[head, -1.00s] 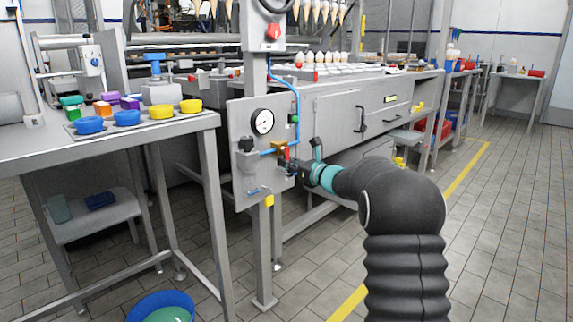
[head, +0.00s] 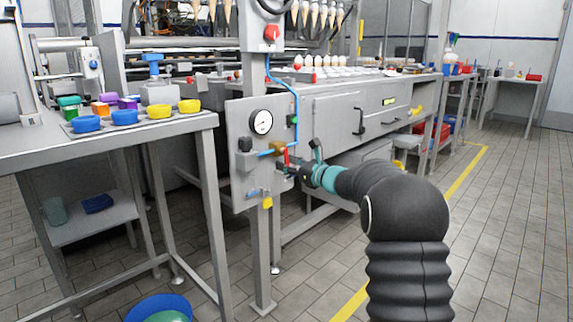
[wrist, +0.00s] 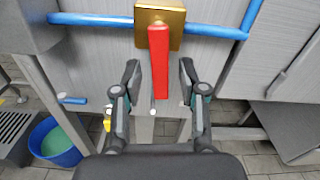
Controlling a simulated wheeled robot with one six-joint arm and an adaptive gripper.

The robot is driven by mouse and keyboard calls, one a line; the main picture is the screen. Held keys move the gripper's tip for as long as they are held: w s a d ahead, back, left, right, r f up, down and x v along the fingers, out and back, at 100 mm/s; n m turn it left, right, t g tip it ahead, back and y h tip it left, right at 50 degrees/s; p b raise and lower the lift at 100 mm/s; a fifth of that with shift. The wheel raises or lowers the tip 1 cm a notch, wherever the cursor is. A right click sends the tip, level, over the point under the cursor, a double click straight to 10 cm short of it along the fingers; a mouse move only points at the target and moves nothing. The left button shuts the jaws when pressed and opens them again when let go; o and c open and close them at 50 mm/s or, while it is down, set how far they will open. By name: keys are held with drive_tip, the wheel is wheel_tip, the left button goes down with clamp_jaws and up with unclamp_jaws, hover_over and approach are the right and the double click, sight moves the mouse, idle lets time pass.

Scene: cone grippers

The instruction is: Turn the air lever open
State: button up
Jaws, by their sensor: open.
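The air lever is a long red handle (wrist: 159,62) on a brass valve block (wrist: 174,16) set in a blue pipe (wrist: 95,19). In the wrist view the handle hangs down from the block, crosswise to the pipe. My gripper (wrist: 160,78) is open, with one finger on each side of the handle's lower part and a visible gap on both sides. In the head view the red lever (head: 286,156) shows just left of my gripper (head: 284,169), partly hidden by it.
The valve sits on a grey panel (head: 238,185) with a pressure gauge (head: 261,122) and a yellow tag (head: 267,202). A table (head: 60,148) with coloured rings stands at left. A blue tub (head: 150,300) is on the floor. Machine cabinets stand behind.

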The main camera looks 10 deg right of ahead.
drive_tip(key=v, duration=1.1)
drive_tip(key=shift+s+d, duration=0.15)
drive_tip(key=shift+s, duration=0.05)
